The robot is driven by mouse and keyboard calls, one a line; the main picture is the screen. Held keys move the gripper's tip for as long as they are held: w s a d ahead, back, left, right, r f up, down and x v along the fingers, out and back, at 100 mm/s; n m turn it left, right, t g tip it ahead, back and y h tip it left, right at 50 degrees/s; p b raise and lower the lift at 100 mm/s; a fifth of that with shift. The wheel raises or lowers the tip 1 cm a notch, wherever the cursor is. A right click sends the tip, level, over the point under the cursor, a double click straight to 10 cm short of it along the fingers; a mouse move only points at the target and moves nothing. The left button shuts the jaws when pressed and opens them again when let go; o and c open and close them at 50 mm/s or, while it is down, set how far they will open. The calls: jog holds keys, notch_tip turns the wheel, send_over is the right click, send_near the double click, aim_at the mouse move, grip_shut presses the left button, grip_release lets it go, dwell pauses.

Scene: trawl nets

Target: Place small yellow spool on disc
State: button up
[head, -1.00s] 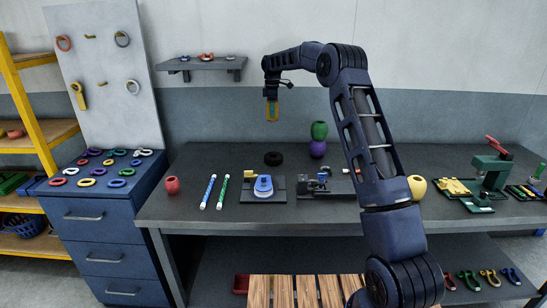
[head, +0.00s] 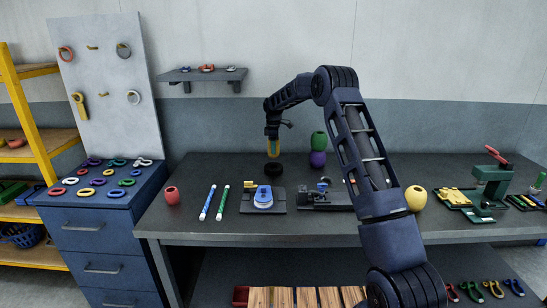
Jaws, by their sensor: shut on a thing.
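My gripper (head: 273,155) points down over the back of the bench. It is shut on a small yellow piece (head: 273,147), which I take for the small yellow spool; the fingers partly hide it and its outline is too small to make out. A thick black disc (head: 273,170) lies flat on the bench directly below. The gripper's tip appears just above the disc, and I cannot tell whether they touch.
A green spool (head: 318,140) stands on a purple one (head: 318,159) right of the disc. A larger yellow float (head: 416,197) and a red one (head: 172,195) stand apart. A fixture with a blue-and-white part (head: 263,197) and a dark vise (head: 325,196) lie in front.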

jog(key=shift+f, duration=2.75)
jog(key=shift+f, duration=0.1)
jog(key=o, duration=1)
